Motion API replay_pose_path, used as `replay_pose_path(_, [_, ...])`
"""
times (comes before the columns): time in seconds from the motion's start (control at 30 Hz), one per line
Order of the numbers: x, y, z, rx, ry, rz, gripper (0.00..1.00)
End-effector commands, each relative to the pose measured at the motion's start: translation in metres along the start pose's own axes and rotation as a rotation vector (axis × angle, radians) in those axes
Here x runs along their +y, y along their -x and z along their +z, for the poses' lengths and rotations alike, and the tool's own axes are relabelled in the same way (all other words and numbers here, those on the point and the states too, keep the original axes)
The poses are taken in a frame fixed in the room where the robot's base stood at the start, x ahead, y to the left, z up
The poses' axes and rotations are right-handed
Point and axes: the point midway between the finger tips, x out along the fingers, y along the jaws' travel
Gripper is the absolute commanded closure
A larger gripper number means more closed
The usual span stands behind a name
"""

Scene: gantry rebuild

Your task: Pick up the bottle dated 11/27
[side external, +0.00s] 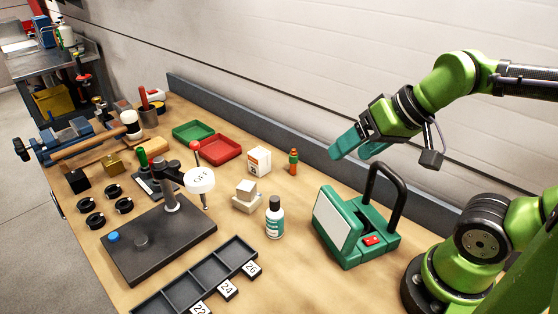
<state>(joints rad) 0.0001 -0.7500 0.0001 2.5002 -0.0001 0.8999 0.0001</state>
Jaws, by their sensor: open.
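A white bottle (274,219) with a dark cap and a teal label stands upright on the wooden bench near the middle. A small orange bottle-like thing (293,162) with a green top stands upright further back. No date can be read on either, so I cannot tell which is dated 11/27. My gripper (352,152) has teal fingers, is open and empty, and hangs in the air above the back edge of the bench. It is to the right of both, well above the bench.
A green-and-white device (347,232) with a tall black handle stands right of the white bottle. A black compartment tray (205,270) with numbered tags lies in front. A white box (258,161), stacked blocks (246,195) and a stand with a dark base (160,238) are left.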

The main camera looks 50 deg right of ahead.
Motion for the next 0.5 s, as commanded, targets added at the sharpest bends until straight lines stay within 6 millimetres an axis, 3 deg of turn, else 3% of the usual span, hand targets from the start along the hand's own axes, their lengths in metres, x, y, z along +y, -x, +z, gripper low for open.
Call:
replay_pose_path(0.27, [-0.001, -0.001, 0.001, -0.003, 0.003, -0.001, 0.26])
replay_pose_path(0.37, [-0.003, -0.009, 0.005, -0.046, 0.013, 0.004, 0.26])
replay_pose_path(0.5, [-0.016, -0.029, -0.004, -0.144, 0.058, 0.026, 0.26])
